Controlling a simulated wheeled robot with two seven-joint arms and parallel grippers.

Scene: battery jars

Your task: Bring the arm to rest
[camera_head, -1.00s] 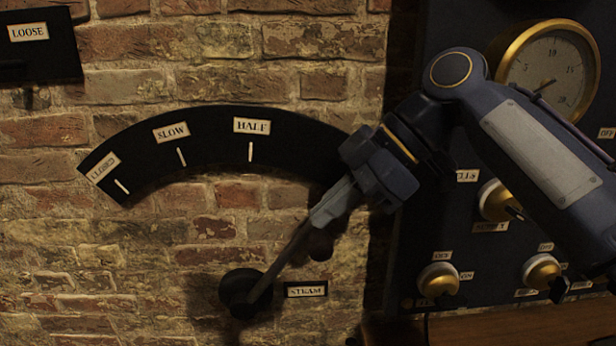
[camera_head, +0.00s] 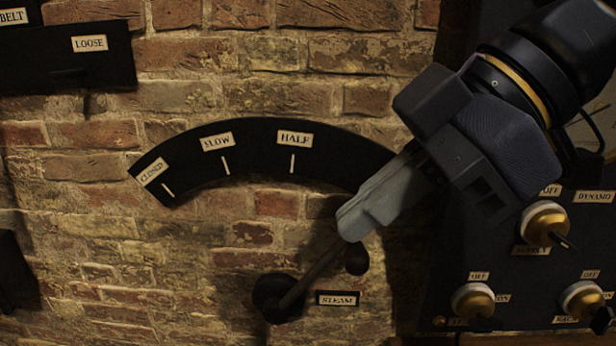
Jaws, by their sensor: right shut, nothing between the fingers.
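My right gripper (camera_head: 352,226) comes in from the upper right with its grey fingers shut and empty. Its fingertips show in front of the upper part of the steam lever (camera_head: 318,268); I cannot tell whether they touch it. The lever leans up and to the right from its black pivot (camera_head: 276,297). A dark round knob (camera_head: 356,259) shows just below the fingertips. The lever's upper end is hidden behind the gripper. My left gripper is not in view.
A black arc scale (camera_head: 255,160) marked CLOSED, SLOW and HALF is on the brick wall. A STEAM label (camera_head: 338,298) sits beside the pivot. A dark switch panel (camera_head: 500,285) with brass knobs is at right.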

